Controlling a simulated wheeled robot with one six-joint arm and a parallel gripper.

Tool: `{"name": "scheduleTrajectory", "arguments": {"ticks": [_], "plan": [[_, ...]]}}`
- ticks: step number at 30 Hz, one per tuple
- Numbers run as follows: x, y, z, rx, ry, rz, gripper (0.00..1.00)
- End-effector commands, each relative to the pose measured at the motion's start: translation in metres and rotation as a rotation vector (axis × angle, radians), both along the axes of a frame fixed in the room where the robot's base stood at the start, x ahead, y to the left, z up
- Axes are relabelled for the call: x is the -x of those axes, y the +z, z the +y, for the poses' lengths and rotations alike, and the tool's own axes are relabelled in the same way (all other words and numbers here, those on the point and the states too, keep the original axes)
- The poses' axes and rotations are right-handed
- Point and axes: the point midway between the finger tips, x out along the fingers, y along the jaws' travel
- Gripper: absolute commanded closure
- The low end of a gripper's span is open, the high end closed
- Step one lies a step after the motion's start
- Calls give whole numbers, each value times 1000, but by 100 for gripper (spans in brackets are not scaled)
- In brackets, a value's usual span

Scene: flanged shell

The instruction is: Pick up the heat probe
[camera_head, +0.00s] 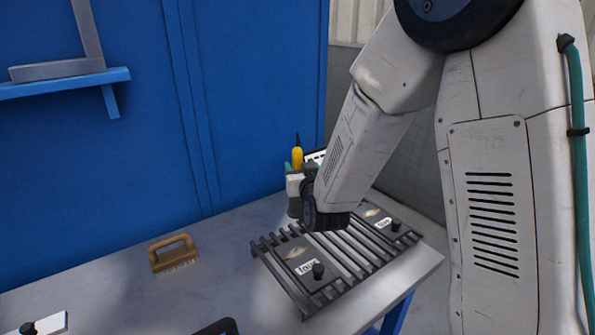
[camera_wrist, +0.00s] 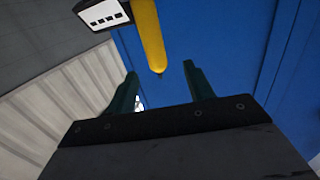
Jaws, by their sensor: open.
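The heat probe appears to be the yellow rod with a thin dark tip (camera_head: 297,158), upright at the far back of the bench in the head view. In the wrist view its yellow handle (camera_wrist: 151,38) comes down from the top edge, its rounded end between the lines of my fingers. My gripper (camera_wrist: 161,73) is open, with one dark green finger on each side and clear gaps to the handle. In the head view my wrist and forearm hide most of my gripper and the probe's lower part.
A white box with dark squares (camera_wrist: 102,14) stands close beside the probe. A slatted dark rack (camera_head: 345,257) with labelled plates and black knobs lies under my arm. A wooden-handled brush (camera_head: 173,254) is on the bench (camera_head: 215,285). A blue wall (camera_head: 255,100) rises behind.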

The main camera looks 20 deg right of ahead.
Motion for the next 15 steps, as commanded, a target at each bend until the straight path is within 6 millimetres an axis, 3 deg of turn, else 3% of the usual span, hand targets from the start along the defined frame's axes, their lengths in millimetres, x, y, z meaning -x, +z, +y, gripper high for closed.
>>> {"name": "scheduleTrajectory", "arguments": {"ticks": [5,15], "plan": [[-11,-2,-1,8,-9,-41,48],[-53,1,-10,8,-10,-41,48]]}}
